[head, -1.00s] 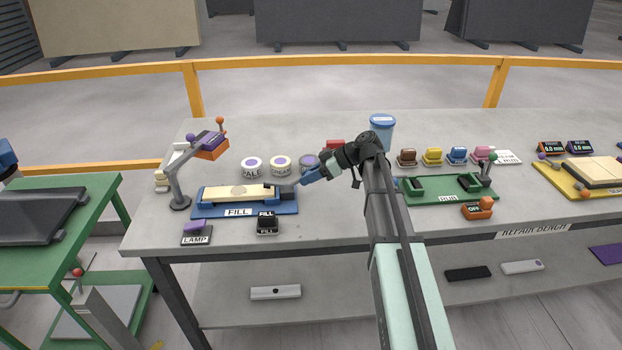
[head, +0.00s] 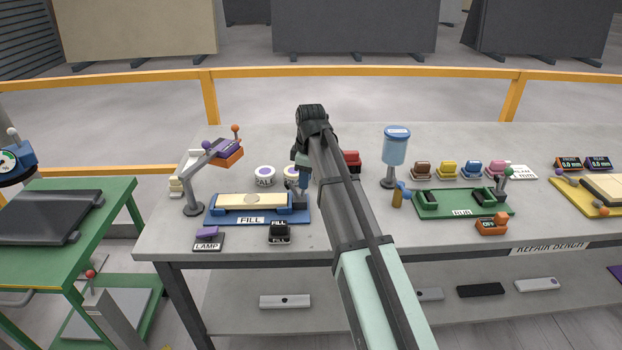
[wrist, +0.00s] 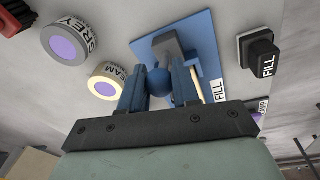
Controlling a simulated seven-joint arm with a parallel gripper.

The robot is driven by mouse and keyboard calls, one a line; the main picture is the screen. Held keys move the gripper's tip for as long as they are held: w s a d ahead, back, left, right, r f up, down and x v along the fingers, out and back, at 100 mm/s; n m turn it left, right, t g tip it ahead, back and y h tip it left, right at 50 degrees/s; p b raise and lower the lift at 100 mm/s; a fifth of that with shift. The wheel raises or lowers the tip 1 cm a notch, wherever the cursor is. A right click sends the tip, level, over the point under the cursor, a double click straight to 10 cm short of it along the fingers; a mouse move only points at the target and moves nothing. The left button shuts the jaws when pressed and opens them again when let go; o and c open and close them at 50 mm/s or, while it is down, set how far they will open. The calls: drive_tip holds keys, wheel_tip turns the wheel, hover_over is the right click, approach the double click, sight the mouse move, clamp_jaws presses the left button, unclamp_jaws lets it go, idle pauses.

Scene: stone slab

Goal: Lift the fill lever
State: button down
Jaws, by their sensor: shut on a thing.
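The fill station is a blue base plate (head: 232,219) labelled FILL, with a pale slab (head: 250,201) on it, at the left of the bench. Its blue ball knob (wrist: 158,82) shows in the wrist view between my fingers, in front of a grey block (wrist: 168,47) on the blue plate. My gripper (wrist: 157,88) is shut on this knob, one blue finger on each side. In the head view my gripper (head: 303,182) points down at the plate's right end. The lever's shaft is mostly hidden there by my gripper.
A black FILL block (head: 279,235) and a purple LAMP switch (head: 207,234) sit in front. A lamp arm (head: 187,180) stands left. Pots, including GREY (wrist: 66,44) and CREAM (wrist: 107,82), are close by. A blue-lidded dispenser (head: 395,148) and green station (head: 465,205) are right.

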drive_tip(key=shift+a+h, duration=0.75)
drive_tip(key=shift+h, duration=0.45)
drive_tip(key=c, duration=0.8)
unclamp_jaws()
drive_tip(key=shift+c, duration=0.2)
wheel_tip(320, 180, up, 14)
drive_tip(key=s+a, duration=0.1)
drive_tip(key=a, duration=0.1)
drive_tip(key=shift+s+f, duration=0.2)
drive_tip(key=shift+s, duration=0.05)
